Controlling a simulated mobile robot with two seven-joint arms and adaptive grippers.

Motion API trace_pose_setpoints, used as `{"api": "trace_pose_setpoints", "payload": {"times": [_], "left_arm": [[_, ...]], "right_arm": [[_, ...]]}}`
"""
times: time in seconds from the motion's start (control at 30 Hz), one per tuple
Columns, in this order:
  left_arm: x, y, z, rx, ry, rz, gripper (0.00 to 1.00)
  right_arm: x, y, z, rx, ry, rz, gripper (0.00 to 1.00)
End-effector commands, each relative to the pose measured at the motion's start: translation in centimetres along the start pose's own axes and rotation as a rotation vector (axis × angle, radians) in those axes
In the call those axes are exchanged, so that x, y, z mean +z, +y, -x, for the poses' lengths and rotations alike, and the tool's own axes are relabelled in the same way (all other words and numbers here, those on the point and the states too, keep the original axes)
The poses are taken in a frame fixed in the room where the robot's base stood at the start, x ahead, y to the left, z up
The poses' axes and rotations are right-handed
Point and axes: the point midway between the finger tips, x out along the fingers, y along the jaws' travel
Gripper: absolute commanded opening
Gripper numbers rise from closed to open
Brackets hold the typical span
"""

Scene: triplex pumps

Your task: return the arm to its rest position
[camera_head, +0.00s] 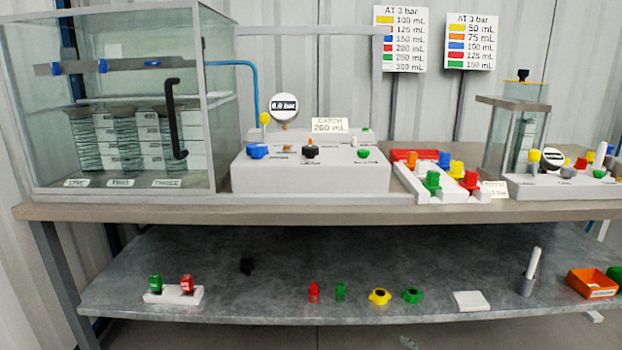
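Neither of my arms shows in the head view, and both grippers are out of view. The workbench (420,213) stands ahead with a glass-walled cabinet (120,55) on its left. A grey control box (312,175) with a gauge (284,107) reading about 0.0 bar and a sign "CATCH 200 mL" (330,125) stands at the middle. A white rack (412,183) with coloured fittings is right of it. A smaller glass tank (518,130) and a second control box (560,187) stand at the right.
Two colour charts hang behind.

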Motion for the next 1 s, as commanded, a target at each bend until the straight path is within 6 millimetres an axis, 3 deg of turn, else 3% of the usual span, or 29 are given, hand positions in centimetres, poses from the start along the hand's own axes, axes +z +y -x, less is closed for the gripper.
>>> {"api": "trace_pose_setpoints", "payload": {"times": [0.03, 0.2, 0.3, 0.4, 0.5, 0.6, 1.0], "left_arm": [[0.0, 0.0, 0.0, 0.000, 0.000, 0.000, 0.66], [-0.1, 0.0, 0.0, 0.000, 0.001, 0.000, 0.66], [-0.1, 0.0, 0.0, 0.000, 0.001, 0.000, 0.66], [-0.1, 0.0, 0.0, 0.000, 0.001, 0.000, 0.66], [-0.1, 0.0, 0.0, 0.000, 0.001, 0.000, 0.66], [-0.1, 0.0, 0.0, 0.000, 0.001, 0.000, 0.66], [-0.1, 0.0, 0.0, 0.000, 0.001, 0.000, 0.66]], "right_arm": [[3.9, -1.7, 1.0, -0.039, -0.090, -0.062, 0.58], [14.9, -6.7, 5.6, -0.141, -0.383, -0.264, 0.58], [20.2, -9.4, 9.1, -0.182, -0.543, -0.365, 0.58], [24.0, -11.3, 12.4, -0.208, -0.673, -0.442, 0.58], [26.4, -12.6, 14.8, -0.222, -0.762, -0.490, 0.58], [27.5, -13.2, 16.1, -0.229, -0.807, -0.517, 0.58], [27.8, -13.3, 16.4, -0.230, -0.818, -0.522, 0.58]]}}
